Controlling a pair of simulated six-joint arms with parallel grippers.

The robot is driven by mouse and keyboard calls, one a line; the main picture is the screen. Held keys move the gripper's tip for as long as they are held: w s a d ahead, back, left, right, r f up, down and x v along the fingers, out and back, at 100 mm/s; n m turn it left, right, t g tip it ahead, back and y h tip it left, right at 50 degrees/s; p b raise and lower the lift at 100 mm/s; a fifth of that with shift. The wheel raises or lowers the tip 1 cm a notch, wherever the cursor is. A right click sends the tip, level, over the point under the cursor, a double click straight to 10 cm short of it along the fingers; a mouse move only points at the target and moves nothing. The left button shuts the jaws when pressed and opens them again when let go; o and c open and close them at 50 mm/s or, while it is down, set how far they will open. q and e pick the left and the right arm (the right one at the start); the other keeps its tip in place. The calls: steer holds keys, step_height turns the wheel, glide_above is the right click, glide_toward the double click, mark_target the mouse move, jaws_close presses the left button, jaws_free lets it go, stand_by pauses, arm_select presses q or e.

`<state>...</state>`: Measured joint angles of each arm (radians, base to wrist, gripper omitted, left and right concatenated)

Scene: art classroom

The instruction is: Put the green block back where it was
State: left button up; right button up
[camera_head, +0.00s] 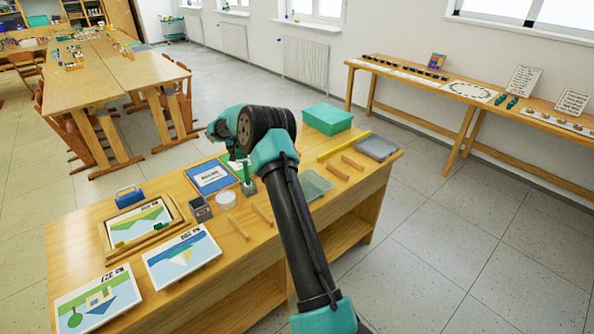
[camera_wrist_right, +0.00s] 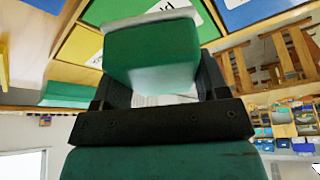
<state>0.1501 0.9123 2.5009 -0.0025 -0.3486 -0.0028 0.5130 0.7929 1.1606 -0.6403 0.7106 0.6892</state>
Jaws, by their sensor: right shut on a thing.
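In the right wrist view a green block (camera_wrist_right: 152,55) with a pale grey far edge sits between the dark fingers of my right gripper (camera_wrist_right: 158,84), which is shut on it. In the head view my right gripper (camera_head: 238,157) is over the back middle of the wooden table (camera_head: 80,255), partly hidden by its own wrist. A small green upright shape (camera_head: 247,178) shows just below it, beside a blue card (camera_head: 209,178); I cannot tell whether its foot touches the table. My left gripper is not in view.
A framed picture (camera_head: 143,222) and picture cards (camera_head: 183,256) lie at the left.

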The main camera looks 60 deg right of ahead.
steer(key=s+d+f+m+g, duration=0.1)
steer(key=s+d+m, duration=0.2)
steer(key=s+d, duration=1.3)
steer(key=shift+s+d+f+h, duration=0.2)
steer(key=shift+s+h, duration=0.2)
steer(key=shift+s, duration=0.25)
steer(key=shift+f, duration=3.05)
steer(key=shift+f, duration=0.1)
steer(key=shift+f, duration=1.8)
steer(key=shift+f, duration=0.15)
steer(key=o, duration=0.8)
